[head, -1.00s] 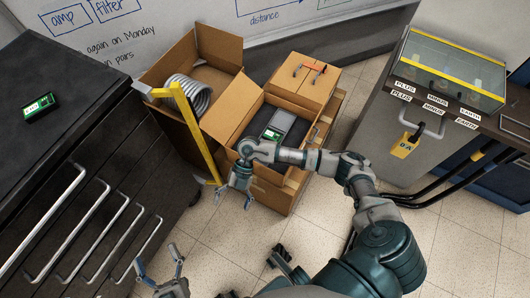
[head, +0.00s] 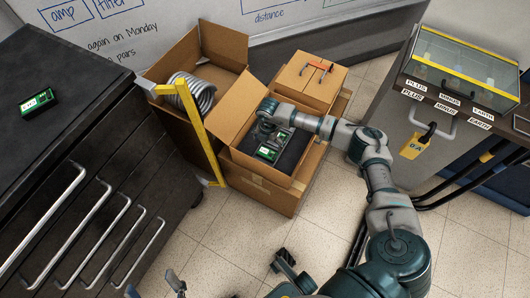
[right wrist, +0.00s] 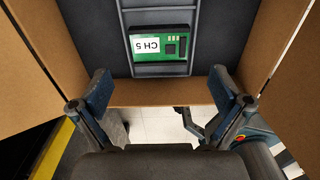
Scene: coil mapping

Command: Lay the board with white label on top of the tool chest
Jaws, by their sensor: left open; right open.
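A small green board with a white label (head: 268,152) lies in the dark, divided interior of the open cardboard box. In the right wrist view the board marked CH 5 (right wrist: 160,47) lies in a slot between rails, ahead of the fingers. The black tool chest (head: 85,55) is at the left, with another green, white-labelled board (head: 38,102) on its top. My right gripper (right wrist: 160,80) is open and empty over the box; its fingertips are mostly hidden in the head view. My left gripper (head: 154,286) is open and empty at the bottom edge, partly cut off.
An open box with a coiled grey hose (head: 196,97) and a yellow-banded upright (head: 196,125) stand between chest and board box. A closed carton (head: 312,78) is behind. A labelled cabinet (head: 405,120) stands at the right. Much of the chest top is clear.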

